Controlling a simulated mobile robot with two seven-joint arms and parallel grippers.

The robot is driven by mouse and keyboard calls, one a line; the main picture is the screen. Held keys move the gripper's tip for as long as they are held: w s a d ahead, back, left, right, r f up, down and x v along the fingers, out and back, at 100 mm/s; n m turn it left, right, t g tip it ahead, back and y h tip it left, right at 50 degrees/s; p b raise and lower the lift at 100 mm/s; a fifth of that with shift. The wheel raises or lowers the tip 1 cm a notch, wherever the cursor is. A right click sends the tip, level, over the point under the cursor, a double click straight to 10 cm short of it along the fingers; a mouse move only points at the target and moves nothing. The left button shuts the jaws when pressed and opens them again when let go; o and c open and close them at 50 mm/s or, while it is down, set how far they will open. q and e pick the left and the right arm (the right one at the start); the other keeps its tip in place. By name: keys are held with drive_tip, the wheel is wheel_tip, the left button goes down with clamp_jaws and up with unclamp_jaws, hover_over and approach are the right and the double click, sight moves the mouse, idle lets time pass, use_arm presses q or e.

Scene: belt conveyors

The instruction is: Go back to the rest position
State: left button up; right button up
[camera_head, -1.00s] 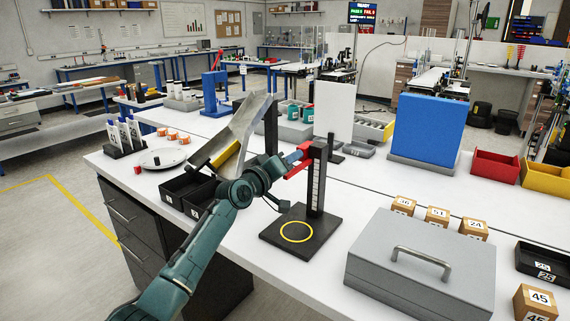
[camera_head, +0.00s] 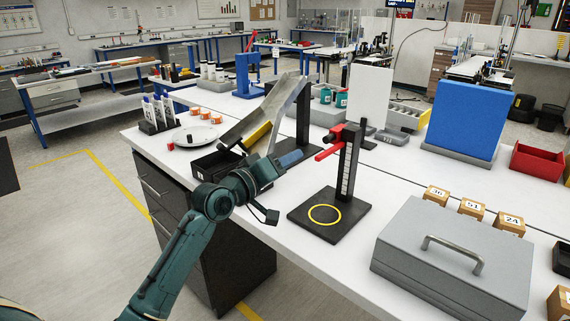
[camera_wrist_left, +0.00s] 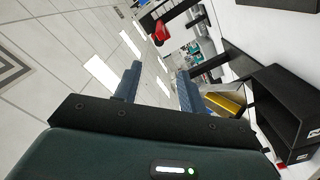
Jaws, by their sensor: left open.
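My left gripper (camera_head: 290,159) is in the head view, left of the black stand (camera_head: 346,180) and apart from its red lever (camera_head: 328,153). It is in front of the sloped metal chute (camera_head: 262,118). In the left wrist view its two blue fingers (camera_wrist_left: 157,85) are spread apart with nothing between them. My left arm is bent and reaches in from the bottom left over the table's front edge. My right gripper is in neither view.
The white table (camera_head: 290,232) holds black bins (camera_head: 215,165) by the chute, a grey case (camera_head: 450,262) with a handle, small numbered boxes (camera_head: 472,208) and a blue panel (camera_head: 461,120). A yellow ring marks the stand's base. The floor to the left is open.

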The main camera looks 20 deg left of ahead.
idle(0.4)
use_arm(q)
drive_tip(key=s+d+f+m+g+y, duration=0.1)
drive_tip(key=s+d+f, duration=0.1)
drive_tip(key=s+f, duration=0.35)
drive_tip(key=s+d+f+m+g, duration=0.1)
drive_tip(key=s+f+m, duration=0.15)
drive_tip(key=f, duration=0.65)
drive_tip(key=s+d+f+g+y, duration=0.1)
drive_tip(key=s+d+f, duration=0.1)
drive_tip(key=s+f, duration=0.4)
drive_tip(key=s+d+f+m+g, duration=0.1)
drive_tip(key=s+d+f+m, duration=0.1)
drive_tip(key=s+f, duration=0.4)
drive_tip(key=s+d+f+m+g, duration=0.2)
drive_tip(key=s+f, duration=0.3)
drive_tip(key=s, duration=0.6)
drive_tip(key=shift+f+y, duration=0.4)
drive_tip(key=shift+d+m, duration=0.15)
drive_tip(key=shift+m, duration=0.1)
